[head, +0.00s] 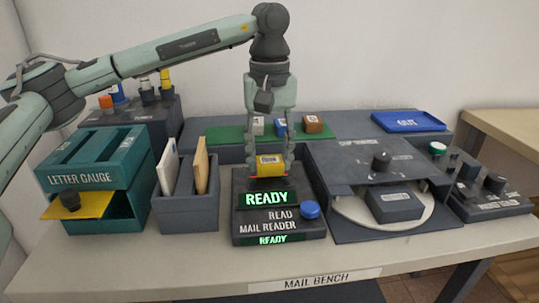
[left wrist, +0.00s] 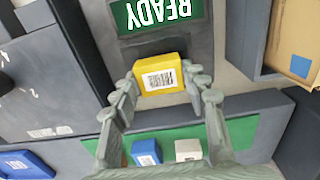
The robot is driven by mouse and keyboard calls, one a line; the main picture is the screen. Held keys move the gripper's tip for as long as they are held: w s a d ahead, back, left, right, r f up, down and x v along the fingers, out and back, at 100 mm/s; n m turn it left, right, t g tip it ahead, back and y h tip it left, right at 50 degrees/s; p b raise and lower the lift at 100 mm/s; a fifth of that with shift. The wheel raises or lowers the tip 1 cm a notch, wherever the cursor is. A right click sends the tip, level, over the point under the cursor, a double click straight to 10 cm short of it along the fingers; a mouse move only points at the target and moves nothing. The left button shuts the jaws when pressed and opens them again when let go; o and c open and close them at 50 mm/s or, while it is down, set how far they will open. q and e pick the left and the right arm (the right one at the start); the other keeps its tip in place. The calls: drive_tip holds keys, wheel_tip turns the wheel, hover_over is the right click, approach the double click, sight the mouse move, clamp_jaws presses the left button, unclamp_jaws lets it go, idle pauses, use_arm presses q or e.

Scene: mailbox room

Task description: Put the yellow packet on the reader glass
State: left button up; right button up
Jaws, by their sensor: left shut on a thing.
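The yellow packet (head: 270,166) has a white barcode label on its upper face. It is between the fingers of my left gripper (head: 271,171), which is shut on it. The packet is over the back part of the mail reader (head: 279,228), behind its green READY display. The reader glass is mostly hidden under the packet and fingers, and I cannot tell whether the packet touches it. In the left wrist view the packet (left wrist: 160,75) sits between the fingertips, beside the READY display (left wrist: 157,14). My right gripper is not in view.
A blue button (head: 310,210) is on the reader's front right. A letter holder (head: 187,205) stands left, a machine with a round plate (head: 345,213) right. Small boxes sit on a green mat (head: 225,134) behind. A blue OUT tray (head: 408,121) is at back right.

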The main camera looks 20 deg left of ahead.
use_arm(q)
drive_tip(key=shift+f, duration=0.15)
idle(0.3)
drive_tip(key=shift+f+b, duration=0.4)
drive_tip(key=shift+b, duration=0.1)
drive_tip(key=shift+f, duration=0.1)
drive_tip(key=o, duration=1.5)
drive_tip(key=shift+c, duration=0.2)
